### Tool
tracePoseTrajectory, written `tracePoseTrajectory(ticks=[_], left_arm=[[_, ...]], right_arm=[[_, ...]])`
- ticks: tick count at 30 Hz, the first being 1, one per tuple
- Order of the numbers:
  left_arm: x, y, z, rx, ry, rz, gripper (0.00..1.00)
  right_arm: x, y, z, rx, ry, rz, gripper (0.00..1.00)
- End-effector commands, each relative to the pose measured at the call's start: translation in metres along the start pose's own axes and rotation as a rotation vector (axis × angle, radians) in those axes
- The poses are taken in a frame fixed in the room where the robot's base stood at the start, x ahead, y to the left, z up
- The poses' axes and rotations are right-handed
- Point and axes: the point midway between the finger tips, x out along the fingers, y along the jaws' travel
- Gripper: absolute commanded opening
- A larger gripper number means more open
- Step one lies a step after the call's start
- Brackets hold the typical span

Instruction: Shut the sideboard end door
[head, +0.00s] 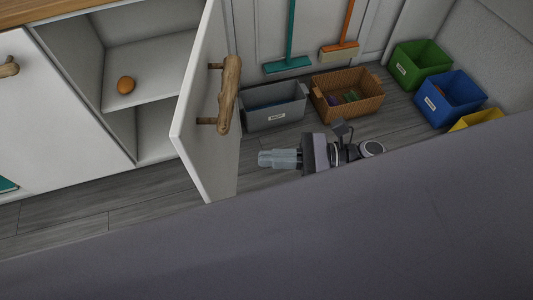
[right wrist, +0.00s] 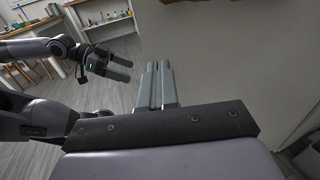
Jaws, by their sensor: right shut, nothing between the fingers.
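The sideboard end door (head: 205,110) stands open, swung out from the cabinet toward me. Its driftwood handle (head: 229,95) is on the face turned to the right. My right gripper (head: 264,158) is to the right of the door, low near its free edge, with its fingertips pointing at the door and a small gap showing between them. Its fingers are together and empty, as the right wrist view (right wrist: 158,84) also shows. A large pale panel (right wrist: 225,60) fills that view's right side; I cannot tell if it is the door. My left gripper (right wrist: 120,67) shows there with its fingers apart, empty.
The open compartment (head: 145,65) has a shelf with an orange-brown round object (head: 126,85). Right of the door stand a grey bin (head: 273,112), a wicker basket (head: 347,97), and green (head: 420,65), blue (head: 450,97) and yellow bins (head: 476,120). Two brooms lean behind them.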

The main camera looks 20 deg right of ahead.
Motion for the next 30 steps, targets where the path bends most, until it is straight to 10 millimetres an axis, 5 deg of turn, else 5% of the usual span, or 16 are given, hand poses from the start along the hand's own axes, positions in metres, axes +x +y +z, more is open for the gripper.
tracePoseTrajectory(ticks=[9,15,30], left_arm=[[-0.005,0.002,-0.008,-0.005,0.006,0.001,0.97],[-0.006,0.003,-0.011,-0.011,0.007,0.0,0.97],[-0.006,0.003,-0.011,-0.011,0.005,0.0,0.97]], right_arm=[[0.07,-0.001,0.003,0.003,-0.005,-0.001,0.0],[0.099,-0.001,0.001,0.004,-0.002,-0.003,0.0],[0.111,-0.001,0.0,0.004,-0.001,-0.003,0.0]])
